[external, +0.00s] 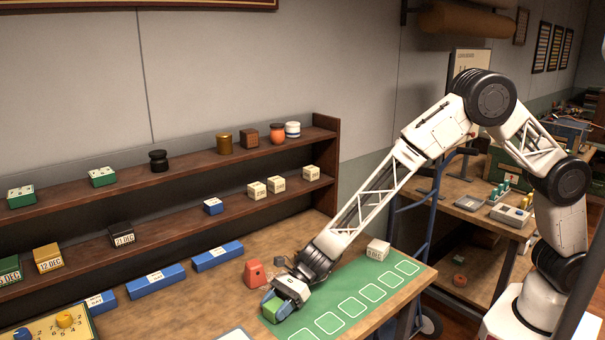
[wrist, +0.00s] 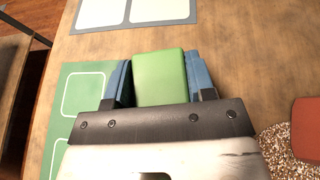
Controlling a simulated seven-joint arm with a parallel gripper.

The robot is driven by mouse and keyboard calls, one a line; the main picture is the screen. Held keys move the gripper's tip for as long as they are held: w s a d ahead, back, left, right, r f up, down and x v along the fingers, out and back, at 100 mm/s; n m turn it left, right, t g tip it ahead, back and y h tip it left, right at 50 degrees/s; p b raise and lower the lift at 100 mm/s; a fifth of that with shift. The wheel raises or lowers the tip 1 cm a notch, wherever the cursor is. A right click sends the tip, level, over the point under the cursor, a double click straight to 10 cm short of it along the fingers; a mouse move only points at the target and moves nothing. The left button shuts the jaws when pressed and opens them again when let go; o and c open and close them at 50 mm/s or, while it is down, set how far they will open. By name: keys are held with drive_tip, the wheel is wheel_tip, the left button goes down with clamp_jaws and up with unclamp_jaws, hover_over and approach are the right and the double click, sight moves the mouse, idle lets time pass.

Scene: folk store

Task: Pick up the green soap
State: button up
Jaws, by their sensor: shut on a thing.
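The green soap (wrist: 160,76) is a plain light-green block between the two blue fingers of my gripper (wrist: 160,85) in the wrist view. A finger presses against each of its long sides. I cannot tell whether the soap touches the mat or table.
A red block (external: 254,273) stands just left of my gripper. A cream date block (external: 377,249) stands at the mat's back edge. Blue long boxes (external: 218,256) line the table before the shelf (external: 185,235). A card with pale panels (wrist: 135,14) lies beyond the soap.

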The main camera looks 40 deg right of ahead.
sight(275, 304)
drive_tip(key=shift+r, duration=0.65)
wheel_tip(275, 304, up, 2)
drive_tip(key=shift+r, duration=0.1)
drive_tip(key=s+d, duration=0.3)
drive_tip(key=d, duration=0.1)
drive_tip(key=s+d, duration=0.3)
drive_tip(key=d, duration=0.1)
drive_tip(key=s+d+r, duration=0.1)
drive_tip(key=s+d, duration=0.2)
drive_tip(key=d, duration=0.2)
drive_tip(key=shift+d+r, duration=0.1)
